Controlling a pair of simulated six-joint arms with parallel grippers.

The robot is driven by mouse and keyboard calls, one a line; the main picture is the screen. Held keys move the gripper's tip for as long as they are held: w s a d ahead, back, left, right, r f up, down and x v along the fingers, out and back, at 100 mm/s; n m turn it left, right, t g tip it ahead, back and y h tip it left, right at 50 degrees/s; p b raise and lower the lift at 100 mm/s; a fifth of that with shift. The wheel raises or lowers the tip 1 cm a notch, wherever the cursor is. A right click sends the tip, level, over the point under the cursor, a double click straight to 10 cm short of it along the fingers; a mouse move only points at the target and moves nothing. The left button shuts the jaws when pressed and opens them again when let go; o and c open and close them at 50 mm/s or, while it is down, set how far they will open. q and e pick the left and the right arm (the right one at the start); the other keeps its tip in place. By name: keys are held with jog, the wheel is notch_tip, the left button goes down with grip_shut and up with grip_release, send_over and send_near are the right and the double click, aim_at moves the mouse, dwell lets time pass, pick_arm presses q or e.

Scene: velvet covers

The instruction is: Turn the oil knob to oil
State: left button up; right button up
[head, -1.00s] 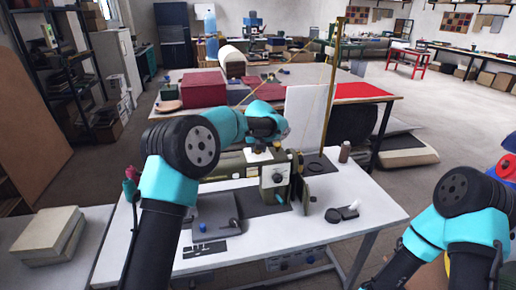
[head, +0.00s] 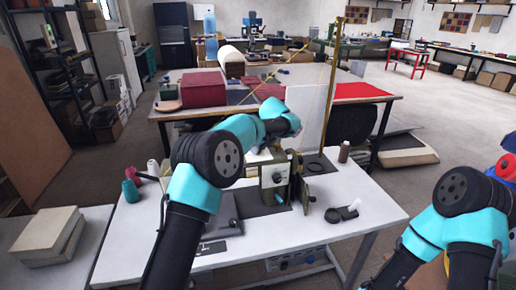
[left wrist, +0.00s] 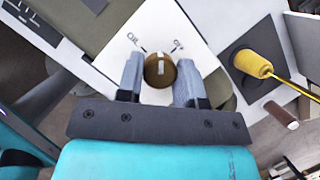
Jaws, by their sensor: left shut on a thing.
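The oil knob (left wrist: 159,72) is a round brass-brown knob with a pale marker bar, on a white plate (left wrist: 158,28). The plate has dark lettering: OIL at upper left of the knob and what looks like OFF at upper right. The bar points up, roughly between the two labels. My left gripper (left wrist: 160,62) has a finger on each side of the knob and is shut on it. In the head view the sewing machine (head: 274,177) stands on the white table, and my left arm hides the knob and fingertips. My right gripper is out of view.
The white table (head: 330,238) is fairly clear at front right. Teal (head: 131,191) and white (head: 153,168) spools stand at left. A yellow spool (left wrist: 252,64) shows in the left wrist view.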

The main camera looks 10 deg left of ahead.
pick_arm(q)
jog(key=n+g, duration=0.1)
jog(key=n, duration=0.3)
jog(key=shift+w+n+g, duration=0.1)
jog(key=shift+n+g, duration=0.2)
jog(key=shift+g, duration=0.1)
jog(key=shift+n+g, duration=0.8)
jog(key=shift+n, duration=1.4)
jog(key=o, duration=0.9)
jog(key=shift+r, duration=0.1)
